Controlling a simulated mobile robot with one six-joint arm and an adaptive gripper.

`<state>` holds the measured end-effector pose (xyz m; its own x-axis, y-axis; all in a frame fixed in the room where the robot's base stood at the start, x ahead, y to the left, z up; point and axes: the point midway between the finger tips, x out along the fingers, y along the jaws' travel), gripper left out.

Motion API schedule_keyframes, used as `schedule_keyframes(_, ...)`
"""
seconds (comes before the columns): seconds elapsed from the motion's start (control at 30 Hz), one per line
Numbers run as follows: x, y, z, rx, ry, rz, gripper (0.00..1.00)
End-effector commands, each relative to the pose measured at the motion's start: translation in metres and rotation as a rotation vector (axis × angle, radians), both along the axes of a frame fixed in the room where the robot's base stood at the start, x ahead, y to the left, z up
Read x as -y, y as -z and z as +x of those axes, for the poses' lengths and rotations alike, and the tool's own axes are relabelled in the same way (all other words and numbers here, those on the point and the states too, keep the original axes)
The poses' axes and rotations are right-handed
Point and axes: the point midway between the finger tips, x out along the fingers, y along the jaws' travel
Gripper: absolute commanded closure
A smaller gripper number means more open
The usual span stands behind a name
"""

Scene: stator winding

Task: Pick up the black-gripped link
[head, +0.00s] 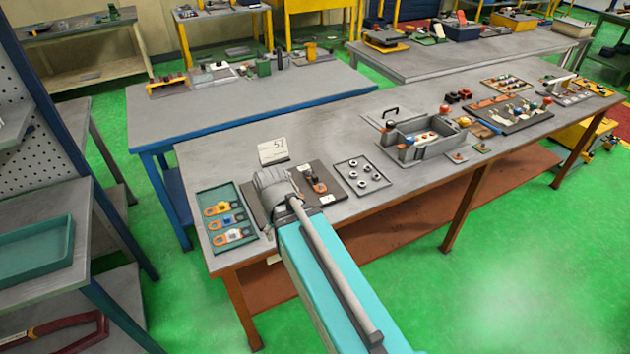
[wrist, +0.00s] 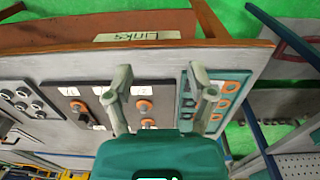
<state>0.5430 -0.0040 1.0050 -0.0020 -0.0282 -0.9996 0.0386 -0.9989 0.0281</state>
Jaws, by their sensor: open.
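A dark board (head: 258,214) lies near the left end of the long bench, and an orange piece with a dark part (head: 317,184) stands on it. In the wrist view this dark part (wrist: 84,117) is at the left of the board; it may be the black-gripped link, but is too small to tell. A teal tray (head: 202,193) beside the board holds links with yellow, blue and pale grips; each has orange ends. My gripper (wrist: 161,78) is open and empty, its fingers apart above the board and tray. In the head view my own arm hides part of the board.
A pale tray of several round nuts (head: 364,174) lies right of the board. A grey open box (head: 424,140) is further right.

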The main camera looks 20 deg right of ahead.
Motion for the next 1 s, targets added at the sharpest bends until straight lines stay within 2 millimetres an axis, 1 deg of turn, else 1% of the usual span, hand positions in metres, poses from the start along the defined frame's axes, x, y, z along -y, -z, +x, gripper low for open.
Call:
schedule_keyframes(0.03, 0.001, 0.006, 0.007, -0.002, -0.022, -0.018, 0.29)
schedule_keyframes(0.13, 0.006, 0.015, 0.02, -0.011, -0.096, -0.073, 0.29)
schedule_keyframes(0.27, 0.02, 0.029, 0.045, -0.038, -0.247, -0.18, 0.29)
schedule_keyframes(0.5, 0.049, 0.052, 0.106, -0.17, -0.612, -0.438, 0.29)
schedule_keyframes(0.67, 0.064, 0.059, 0.149, -0.316, -0.852, -0.605, 0.29)
schedule_keyframes(0.8, 0.072, 0.06, 0.186, -0.479, -1.04, -0.733, 0.29)
schedule_keyframes(0.9, 0.075, 0.058, 0.209, -0.603, -1.153, -0.806, 0.29)
schedule_keyframes(1.0, 0.076, 0.055, 0.228, -0.716, -1.238, -0.86, 0.29)
